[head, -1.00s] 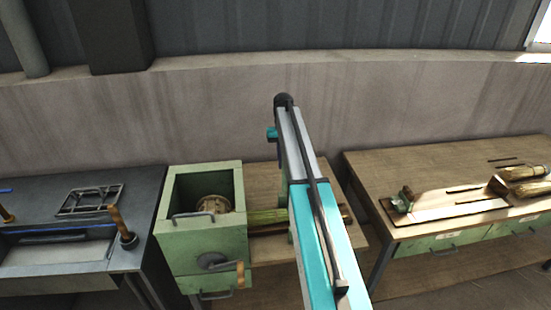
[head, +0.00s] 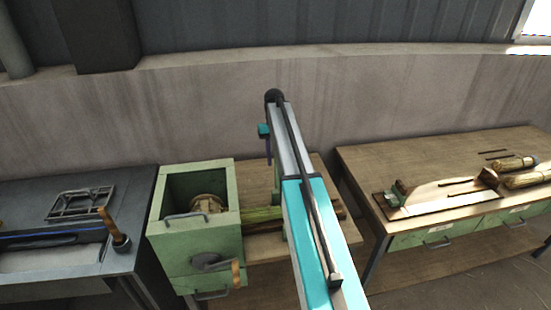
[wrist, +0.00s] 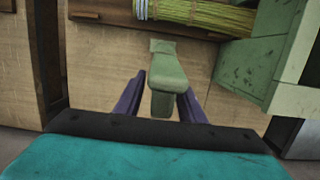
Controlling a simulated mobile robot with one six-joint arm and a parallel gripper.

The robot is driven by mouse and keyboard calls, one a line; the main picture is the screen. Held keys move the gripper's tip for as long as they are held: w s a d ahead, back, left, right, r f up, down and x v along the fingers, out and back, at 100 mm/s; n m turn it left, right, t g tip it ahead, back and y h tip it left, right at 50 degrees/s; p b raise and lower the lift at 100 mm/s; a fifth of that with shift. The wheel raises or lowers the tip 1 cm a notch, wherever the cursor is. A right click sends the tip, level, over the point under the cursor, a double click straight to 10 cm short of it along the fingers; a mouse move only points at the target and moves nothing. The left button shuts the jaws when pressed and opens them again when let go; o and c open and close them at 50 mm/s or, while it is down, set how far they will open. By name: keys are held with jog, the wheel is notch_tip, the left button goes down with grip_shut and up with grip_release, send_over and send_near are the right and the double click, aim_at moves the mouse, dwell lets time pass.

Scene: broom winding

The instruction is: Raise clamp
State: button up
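In the wrist view a green clamp lever (wrist: 168,72) stands up in front of the wooden bench. My gripper (wrist: 162,88) has its two dark purple fingers apart, one on each side of the lever. A gap shows at the left finger; the right finger is close beside the lever, and contact cannot be told. A bundle of green-yellow straw (wrist: 205,14) lies beyond it, and it also shows in the head view (head: 262,214) running from the green box to behind my arm. In the head view my arm hides most of the clamp and the gripper fingers.
The green winding box (head: 195,240) with a crank stands left of my arm, close on the right in the wrist view. A dark metal bench (head: 60,265) is farther left. A wooden table (head: 400,155) with brooms (head: 520,172) stands to the right.

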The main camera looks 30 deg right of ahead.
jog(key=shift+r, duration=0.1)
jog(key=shift+w+d+r+p, duration=0.15)
jog(key=shift+r+p, duration=0.35)
jog(key=shift+r, duration=0.7)
jog(key=shift+w+r+p, duration=0.25)
jog(key=shift+r+p, duration=0.3)
jog(key=shift+r, duration=0.7)
jog(key=shift+w+d+r+p, duration=0.15)
jog(key=shift+r+p, duration=0.35)
jog(key=shift+r, duration=0.7)
jog(key=shift+a, duration=0.1)
jog(key=w+d+f+m+t+h+b, duration=0.1)
jog(key=d+f+t+b, duration=0.3)
jog(key=b, duration=0.9)
notch_tip(320, 180, down, 2)
jog(key=shift+w+d+f+m+t+h+b, duration=0.1)
jog(key=shift+w+d+m+t+h+b, duration=0.2)
jog(key=shift+d+m+h+b, duration=0.45)
jog(key=shift+a+f+t+h+b, duration=0.1)
jog(key=shift+f+t+h+b, duration=0.05)
jog(key=shift+t+h+b, duration=0.15)
